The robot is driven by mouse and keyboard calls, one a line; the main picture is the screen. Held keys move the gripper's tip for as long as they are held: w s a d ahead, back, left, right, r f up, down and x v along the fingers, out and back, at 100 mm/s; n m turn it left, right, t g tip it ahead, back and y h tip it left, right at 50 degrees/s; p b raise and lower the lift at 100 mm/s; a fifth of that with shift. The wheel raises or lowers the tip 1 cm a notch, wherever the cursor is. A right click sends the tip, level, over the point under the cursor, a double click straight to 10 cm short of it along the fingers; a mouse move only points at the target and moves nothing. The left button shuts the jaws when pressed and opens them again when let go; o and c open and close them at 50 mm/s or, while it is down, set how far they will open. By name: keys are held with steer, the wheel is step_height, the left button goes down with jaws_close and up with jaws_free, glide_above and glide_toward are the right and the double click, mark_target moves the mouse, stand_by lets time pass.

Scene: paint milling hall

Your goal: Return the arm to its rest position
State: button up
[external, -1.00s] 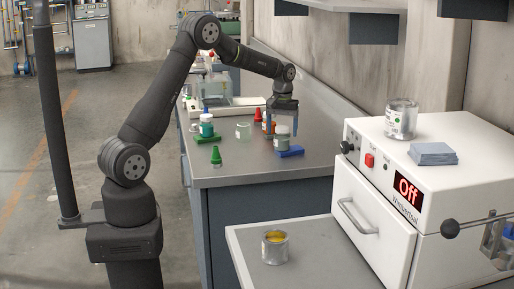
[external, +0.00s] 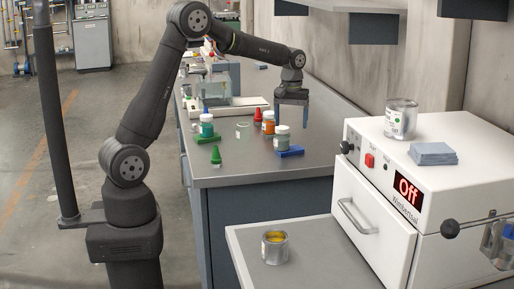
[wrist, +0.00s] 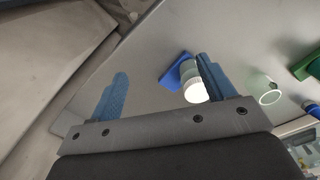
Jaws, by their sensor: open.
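My gripper (external: 291,122) hangs above the workbench (external: 240,170) in the external view, fingers pointing down, open with nothing between them. It is just above and slightly right of a white-lidded jar with a grey-teal body (external: 282,140), which stands at a blue holder (external: 291,152). In the wrist view my gripper (wrist: 162,75) shows two blue fingers spread wide. The jar's white lid (wrist: 196,92) and the blue holder (wrist: 172,72) appear by the right finger, which partly covers the jar.
Other jars stand nearby: an orange one (external: 268,123), a teal one (external: 206,126) and a clear one (external: 243,131). A green cone-tipped item (external: 216,156) is near the front edge. The white machine (external: 375,205) reads Off; an open can (external: 275,247) stands before it.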

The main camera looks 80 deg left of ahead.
steer(key=s+a+f, duration=0.1)
steer(key=s+a, duration=0.2)
steer(key=s, duration=0.8)
steer(key=s+a, duration=0.3)
steer(key=s, duration=0.8)
steer(key=shift+n, duration=0.3)
steer(key=s+a+f, duration=0.1)
steer(key=a+f, duration=0.1)
steer(key=a, duration=0.1)
steer(key=s+a+f, duration=0.2)
steer(key=a+f, duration=0.1)
steer(key=s+a+f, duration=0.2)
steer(key=a, duration=0.2)
steer(key=shift+a+f, duration=0.1)
steer(key=shift+f, duration=0.25)
steer(key=shift+c, duration=1.3)
